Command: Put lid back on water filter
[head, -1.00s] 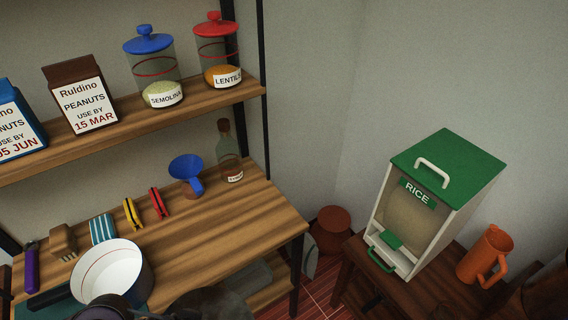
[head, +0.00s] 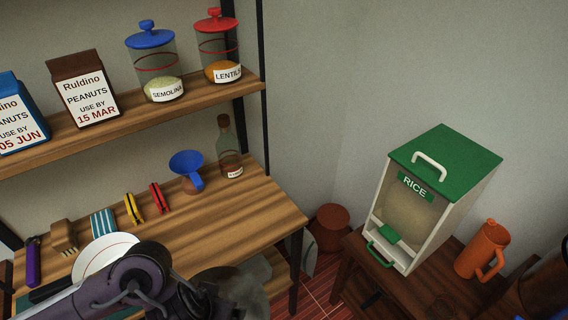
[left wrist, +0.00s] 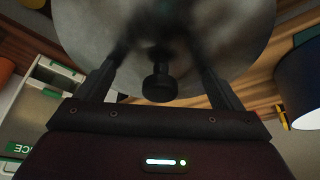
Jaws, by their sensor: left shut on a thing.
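A round grey metal lid (left wrist: 215,25) with a black knob (left wrist: 160,83) fills the upper middle of the left wrist view. My left gripper (left wrist: 160,50) has its two fingers on either side of the knob and is shut on the lid; the exact contact is blurred. In the head view the grey lid (head: 235,288) shows partly beyond my left arm at the bottom, and the fingertips are hidden there. My right gripper is not in view.
A blue funnel (head: 187,163) and a bottle (head: 229,150) stand at the back. A rice dispenser (head: 440,190) and an orange jug (head: 481,250) stand on a stool at right.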

